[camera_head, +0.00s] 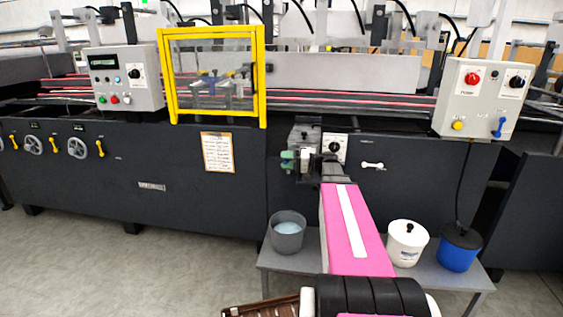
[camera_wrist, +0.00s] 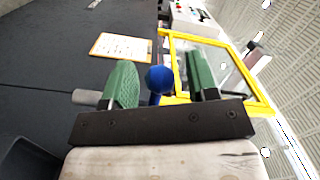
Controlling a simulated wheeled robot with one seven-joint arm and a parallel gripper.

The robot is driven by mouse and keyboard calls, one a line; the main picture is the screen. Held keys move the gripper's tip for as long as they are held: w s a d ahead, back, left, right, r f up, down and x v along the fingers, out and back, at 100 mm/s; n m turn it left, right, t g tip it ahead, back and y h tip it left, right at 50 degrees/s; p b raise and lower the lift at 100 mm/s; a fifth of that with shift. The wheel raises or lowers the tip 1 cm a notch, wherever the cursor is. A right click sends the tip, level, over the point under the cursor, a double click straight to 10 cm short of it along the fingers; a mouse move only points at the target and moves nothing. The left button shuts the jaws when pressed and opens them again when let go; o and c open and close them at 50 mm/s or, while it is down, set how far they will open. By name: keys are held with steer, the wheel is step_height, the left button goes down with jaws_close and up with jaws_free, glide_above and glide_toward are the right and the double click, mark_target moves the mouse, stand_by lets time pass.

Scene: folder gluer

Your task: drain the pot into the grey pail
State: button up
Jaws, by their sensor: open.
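The grey pail (camera_head: 287,240) stands on a low grey table, left of my pink arm, in the head view. Something pale blue shows inside it. A small grey metal unit (camera_head: 304,134), which looks like the pot, is on the machine front above and behind the pail. My gripper (camera_wrist: 160,68) is at that unit, its green fingers apart. In the wrist view a blue round knob (camera_wrist: 158,79) lies between the fingers, with gaps visible on both sides. A grey cylinder end (camera_wrist: 86,97) sticks out beside the left finger. In the head view my arm and wrist partly hide the unit's lower part.
A dial plate (camera_head: 334,148) is right of the unit. A yellow-framed guard (camera_head: 171,75) and a notice (camera_head: 218,152) are to the left.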

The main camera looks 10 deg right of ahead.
steer(key=shift+x, duration=1)
jaws_close()
steer(key=shift+w+a+m+t+h, duration=0.3)
steer(key=shift+m+t, duration=0.2)
steer(key=shift+t, duration=0.25)
steer(key=shift+w+a+m+t+h, duration=0.1)
steer(key=shift+w+m+t+h, duration=0.1)
steer(key=shift+m+t+h, duration=0.45)
steer(key=shift+w+a+m+t+h, duration=0.2)
steer(key=shift+w+m+t, duration=0.15)
steer(key=shift+t, duration=0.55)
jaws_free()
steer(key=shift+s, duration=0.1)
